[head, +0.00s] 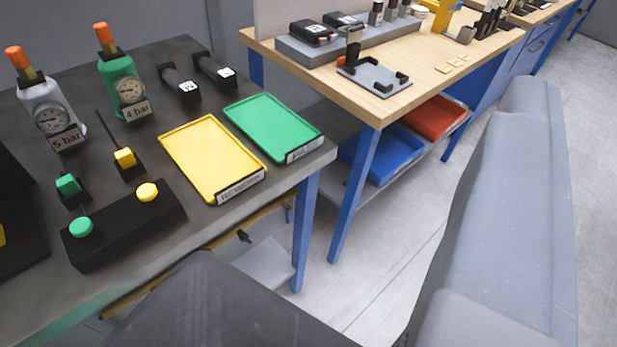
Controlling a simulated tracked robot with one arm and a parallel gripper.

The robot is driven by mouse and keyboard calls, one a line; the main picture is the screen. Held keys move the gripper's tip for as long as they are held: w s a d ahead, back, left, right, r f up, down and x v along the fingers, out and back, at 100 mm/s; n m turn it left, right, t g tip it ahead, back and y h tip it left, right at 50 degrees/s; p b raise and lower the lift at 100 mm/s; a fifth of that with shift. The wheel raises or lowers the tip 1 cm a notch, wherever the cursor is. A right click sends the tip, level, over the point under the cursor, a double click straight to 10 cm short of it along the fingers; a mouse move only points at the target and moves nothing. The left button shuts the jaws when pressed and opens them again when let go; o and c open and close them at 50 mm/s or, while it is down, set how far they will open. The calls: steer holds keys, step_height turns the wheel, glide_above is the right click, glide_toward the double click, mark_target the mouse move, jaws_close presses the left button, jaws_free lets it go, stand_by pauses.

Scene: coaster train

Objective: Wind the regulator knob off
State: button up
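Two regulators stand on the dark table at the left. The grey regulator (42,95) has a round gauge, a "5 bar" label and an orange knob (16,57) on top. The green regulator (120,80) has a gauge, a "4 bar" label and an orange knob (103,37) on top. The gauge needles are too small to read. The task does not say which knob is meant. My gripper is not visible; large grey and dark shapes at the right and bottom look like parts of my own body.
A black box with a green button (81,227) and a yellow button (147,192) lies in front of the regulators. A yellow tray (193,145) and a green tray (262,112) lie right of it. A wooden bench (440,80) stands beyond, across a gap.

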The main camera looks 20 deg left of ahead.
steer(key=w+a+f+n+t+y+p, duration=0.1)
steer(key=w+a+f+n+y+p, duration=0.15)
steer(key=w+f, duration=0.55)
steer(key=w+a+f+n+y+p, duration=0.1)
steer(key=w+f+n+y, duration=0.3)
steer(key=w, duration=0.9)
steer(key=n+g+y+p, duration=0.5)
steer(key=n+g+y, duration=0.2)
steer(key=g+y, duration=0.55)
glide_toward(248, 242)
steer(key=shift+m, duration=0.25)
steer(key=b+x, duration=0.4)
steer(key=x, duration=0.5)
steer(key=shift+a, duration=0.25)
